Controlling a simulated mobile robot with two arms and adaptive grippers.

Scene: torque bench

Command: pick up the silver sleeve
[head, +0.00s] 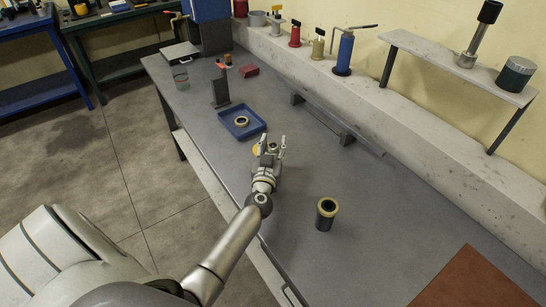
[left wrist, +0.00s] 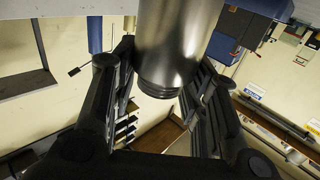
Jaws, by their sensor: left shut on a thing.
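My left gripper (head: 271,147) is over the grey bench, just in front of the blue tray. In the left wrist view my left gripper (left wrist: 165,85) has its dark fingers on both sides of the silver sleeve (left wrist: 178,40), a smooth metal cylinder with a ribbed, thread-like end. The gripper is shut on the sleeve. In the head view the sleeve is mostly hidden by the fingers. I cannot tell from these views how far it is above the bench. My right gripper is not in view.
A dark cylinder with a yellow rim (head: 326,214) stands to the right. A brown mat (head: 475,284) lies at lower right. A low rail (head: 335,124) runs along the back.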

